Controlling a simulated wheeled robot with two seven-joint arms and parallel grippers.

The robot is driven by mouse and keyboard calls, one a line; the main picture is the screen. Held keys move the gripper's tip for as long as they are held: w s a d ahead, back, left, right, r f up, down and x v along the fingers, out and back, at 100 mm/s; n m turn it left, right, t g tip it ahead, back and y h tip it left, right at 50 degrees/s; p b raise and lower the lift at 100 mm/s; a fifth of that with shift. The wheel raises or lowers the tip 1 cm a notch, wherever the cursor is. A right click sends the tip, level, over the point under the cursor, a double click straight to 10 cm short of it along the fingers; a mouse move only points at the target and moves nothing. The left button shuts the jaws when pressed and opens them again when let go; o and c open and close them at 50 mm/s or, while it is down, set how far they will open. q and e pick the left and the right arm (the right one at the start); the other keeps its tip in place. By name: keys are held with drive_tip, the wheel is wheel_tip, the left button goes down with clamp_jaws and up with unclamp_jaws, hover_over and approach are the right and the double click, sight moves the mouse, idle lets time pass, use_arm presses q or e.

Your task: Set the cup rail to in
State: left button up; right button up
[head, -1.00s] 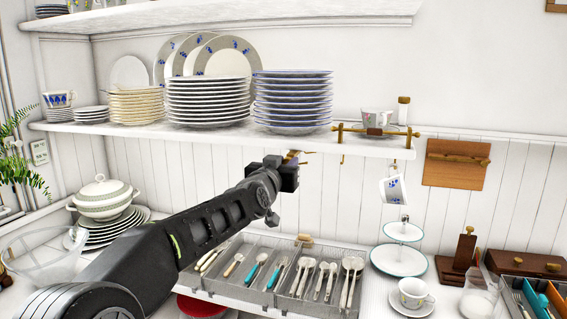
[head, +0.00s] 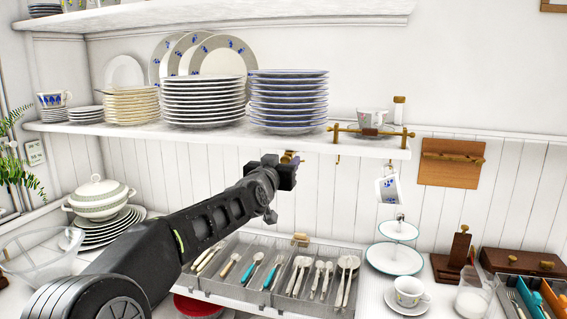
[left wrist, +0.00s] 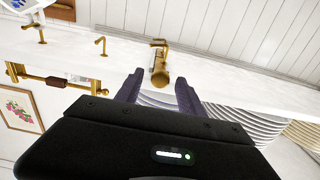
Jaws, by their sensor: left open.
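Brass fittings sit under the front of the middle shelf. One is a brass knob-ended piece (left wrist: 160,70), which I take to be part of the cup rail. In the left wrist view it stands between the fingers of my left gripper (left wrist: 158,92), which is open; I cannot tell if they touch. In the head view my left gripper (head: 284,172) is just below the shelf edge and mostly hides that piece. A brass hook (left wrist: 101,45) is beside it. A white and blue cup (head: 388,189) hangs below the shelf further right. My right gripper is not in view.
A brass rail with a wooden middle (head: 370,132) runs along the shelf's right end. Blue-rimmed plates (head: 290,100) are stacked above my gripper. Below are a cutlery tray (head: 275,265) and a two-tier stand (head: 393,260). The wall space right of my gripper is open.

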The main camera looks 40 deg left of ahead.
use_arm(q)
drive_tip(key=b+v, duration=0.2)
drive_tip(key=v, duration=0.5)
drive_tip(key=shift+s, duration=0.25)
drive_tip(key=shift+d, duration=0.1)
